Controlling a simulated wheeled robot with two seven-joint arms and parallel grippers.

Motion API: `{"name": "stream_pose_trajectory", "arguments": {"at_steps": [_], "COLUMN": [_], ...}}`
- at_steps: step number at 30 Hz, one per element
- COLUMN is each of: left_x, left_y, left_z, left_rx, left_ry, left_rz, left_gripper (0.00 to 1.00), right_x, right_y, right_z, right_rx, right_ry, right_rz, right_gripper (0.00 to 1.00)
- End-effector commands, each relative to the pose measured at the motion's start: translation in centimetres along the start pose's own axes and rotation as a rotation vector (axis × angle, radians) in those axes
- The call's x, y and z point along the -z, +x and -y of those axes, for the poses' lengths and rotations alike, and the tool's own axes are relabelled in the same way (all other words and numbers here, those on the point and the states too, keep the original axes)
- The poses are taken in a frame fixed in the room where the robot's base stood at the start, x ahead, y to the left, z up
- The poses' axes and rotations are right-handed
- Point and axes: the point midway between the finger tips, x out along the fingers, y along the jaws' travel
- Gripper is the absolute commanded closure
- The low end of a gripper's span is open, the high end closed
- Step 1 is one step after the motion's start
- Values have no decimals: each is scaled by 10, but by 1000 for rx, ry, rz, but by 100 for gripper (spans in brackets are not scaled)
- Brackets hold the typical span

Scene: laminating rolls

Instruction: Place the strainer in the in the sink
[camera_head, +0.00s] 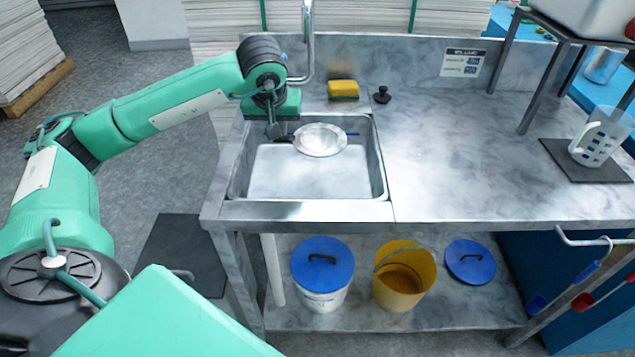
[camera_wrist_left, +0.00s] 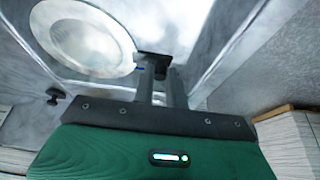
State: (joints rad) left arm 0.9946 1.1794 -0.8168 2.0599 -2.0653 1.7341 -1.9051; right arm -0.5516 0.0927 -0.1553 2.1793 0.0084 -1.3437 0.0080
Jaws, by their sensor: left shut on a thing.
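The strainer (camera_head: 320,139) is a round, shallow metal bowl with a blue-tipped handle. It appears over the back part of the sink (camera_head: 246,190), a rectangular metal basin set in the counter. In the left wrist view the strainer (camera_wrist_left: 84,38) is at upper left, beside the gripper fingers (camera_wrist_left: 155,62). I cannot tell whether the strainer touches the sink bottom. My right gripper is not in view.
A yellow sponge (camera_head: 343,89) and a black stopper (camera_head: 382,95) lie behind the sink, near the faucet (camera_head: 308,45). A white jug (camera_head: 597,138) stands on a dark mat at right. The counter between is clear. Buckets (camera_head: 322,272) stand on the lower shelf.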

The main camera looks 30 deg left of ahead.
Motion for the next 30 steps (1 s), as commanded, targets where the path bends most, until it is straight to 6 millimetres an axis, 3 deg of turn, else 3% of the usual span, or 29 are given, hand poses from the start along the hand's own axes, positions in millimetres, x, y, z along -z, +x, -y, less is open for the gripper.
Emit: {"name": "stream_pose_trajectory", "arguments": {"at_steps": [10,23,30], "left_x": [-19,-37,-38], "left_y": [47,90,93], "left_z": [4,3,3], "left_rx": [5,4,2], "left_ry": [-9,-8,-9], "left_rz": [2,1,-1], "left_gripper": [100,100,100], "right_x": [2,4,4], "right_y": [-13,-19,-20], "right_z": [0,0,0], "right_rx": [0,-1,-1], "right_ry": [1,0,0], "right_rz": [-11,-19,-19], "right_gripper": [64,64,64]}}
